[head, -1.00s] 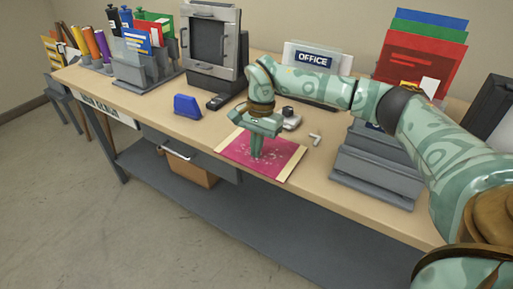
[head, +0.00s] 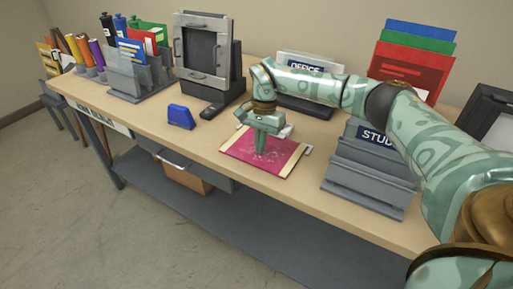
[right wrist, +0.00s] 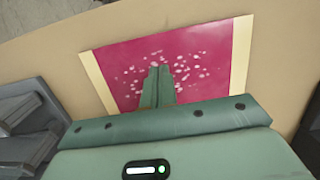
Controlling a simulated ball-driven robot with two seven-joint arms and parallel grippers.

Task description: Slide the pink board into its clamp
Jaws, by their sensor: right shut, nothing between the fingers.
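The pink board (head: 273,164), with pale strips along two sides and light specks, lies flat on the desk near its front edge. My right gripper (head: 259,154) is shut and points down onto the board, with nothing between its fingers. In the right wrist view the shut fingertips (right wrist: 160,68) are over the speckled middle of the board (right wrist: 205,50), seemingly touching it. Small pale parts (head: 285,131) show behind the board, partly hidden by my gripper; I cannot tell whether they are the clamp or whether the board is in it. My left gripper is not in view.
A blue block-like object (head: 181,116) sits left of the board. A grey stepped holder (head: 372,172) stands to its right. A framed machine (head: 207,50) and a file rack (head: 138,75) stand farther back left. Desk between the blue object and board is clear.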

